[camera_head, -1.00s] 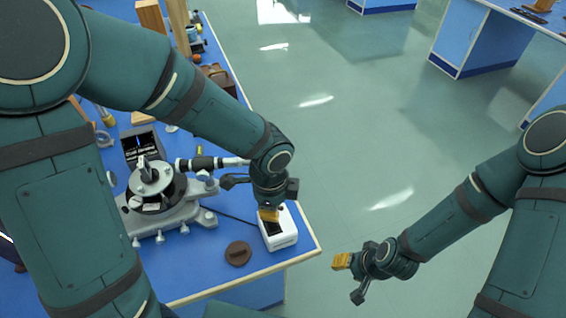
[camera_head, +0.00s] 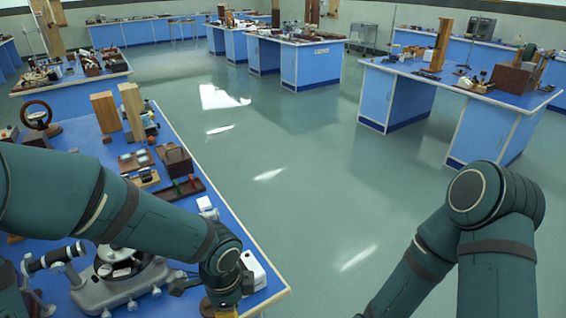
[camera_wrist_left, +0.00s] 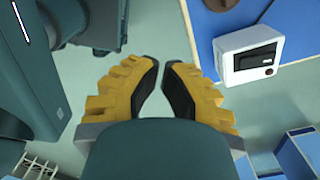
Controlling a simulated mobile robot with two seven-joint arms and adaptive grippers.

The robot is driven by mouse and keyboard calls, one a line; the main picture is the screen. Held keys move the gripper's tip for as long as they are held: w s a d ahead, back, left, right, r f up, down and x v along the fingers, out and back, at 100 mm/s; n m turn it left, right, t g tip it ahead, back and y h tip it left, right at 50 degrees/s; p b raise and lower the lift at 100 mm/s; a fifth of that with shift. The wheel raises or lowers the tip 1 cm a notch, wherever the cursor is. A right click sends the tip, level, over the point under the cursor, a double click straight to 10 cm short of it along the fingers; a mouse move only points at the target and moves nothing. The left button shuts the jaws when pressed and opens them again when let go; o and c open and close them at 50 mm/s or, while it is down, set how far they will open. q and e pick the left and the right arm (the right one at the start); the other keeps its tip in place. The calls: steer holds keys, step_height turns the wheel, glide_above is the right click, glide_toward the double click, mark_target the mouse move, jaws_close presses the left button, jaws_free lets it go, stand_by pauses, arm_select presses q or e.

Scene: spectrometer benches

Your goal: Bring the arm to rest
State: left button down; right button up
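My left arm comes in from the left in the head view, over the near bench. Its gripper (camera_head: 222,311) points down at the bottom edge, beside the white box (camera_head: 256,272), and its fingertips are mostly cut off. In the left wrist view my left gripper (camera_wrist_left: 161,66) shows two yellow fingers with dark pads, a narrow gap at the tips and nothing between them. The white box (camera_wrist_left: 235,66) lies to the right of the fingers there, apart from them. My right arm (camera_head: 435,240) folds down at the lower right; its gripper is out of view.
The near blue bench (camera_head: 222,182) holds a spectrometer (camera_head: 122,268) left of my left gripper, and wooden blocks (camera_head: 106,113) and trays farther back. Another bench (camera_head: 428,72) stands at the right. Open floor (camera_head: 300,180) lies between them.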

arm_select(q)
steer(key=s+f+n+h, duration=0.1)
steer(key=f+n+h, duration=0.1)
steer(key=f+n, duration=0.7)
steer(key=s+f+n+t+h, duration=0.1)
steer(key=s+f+n, duration=0.1)
steer(key=f+n, duration=0.7)
steer(key=shift+s+d+f+n+t+h, duration=0.3)
steer(key=shift+d+n+h, duration=0.1)
steer(key=shift+d+n, duration=0.1)
